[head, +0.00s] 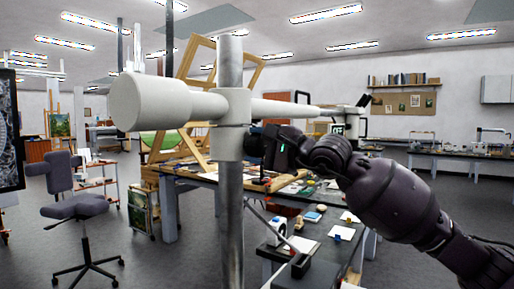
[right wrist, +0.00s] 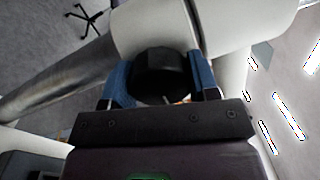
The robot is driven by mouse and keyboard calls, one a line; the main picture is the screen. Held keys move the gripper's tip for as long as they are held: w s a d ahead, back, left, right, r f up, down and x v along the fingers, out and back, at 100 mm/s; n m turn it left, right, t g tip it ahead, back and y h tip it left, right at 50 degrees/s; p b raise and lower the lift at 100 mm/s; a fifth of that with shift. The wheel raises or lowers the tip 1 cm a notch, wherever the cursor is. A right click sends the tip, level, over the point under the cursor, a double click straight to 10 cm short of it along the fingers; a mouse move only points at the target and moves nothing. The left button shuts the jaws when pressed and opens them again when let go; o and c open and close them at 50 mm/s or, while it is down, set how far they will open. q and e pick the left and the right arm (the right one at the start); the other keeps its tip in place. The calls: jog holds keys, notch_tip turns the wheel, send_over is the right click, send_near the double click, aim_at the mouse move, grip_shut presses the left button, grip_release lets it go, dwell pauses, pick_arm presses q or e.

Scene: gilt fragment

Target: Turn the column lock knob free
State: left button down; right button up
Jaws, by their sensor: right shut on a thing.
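The black lock knob (right wrist: 160,75) sits on the white collar of the column in the right wrist view. My right gripper (head: 262,143) is shut on it, with one blue finger on each side of the knob. In the head view the knob is mostly hidden behind the gripper and the collar. The metal column (head: 232,215) stands upright in front of me and passes through the white collar (head: 232,143). A white horizontal arm (head: 160,101) with a thick round left end crosses the column at the collar. My left gripper is not in view.
A worktable (head: 340,215) with small boxes, papers and tools lies behind the column. A wooden easel (head: 190,110) stands behind it. A grey swivel chair (head: 80,205) is on the left, with open floor around it. A dark screen (head: 10,130) is at the left edge.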

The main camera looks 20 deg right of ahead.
jog(key=shift+r, duration=0.1)
jog(key=o, duration=0.9)
jog(key=v, duration=1)
jog(key=shift+s+d, duration=0.25)
jog(key=shift+s, duration=0.1)
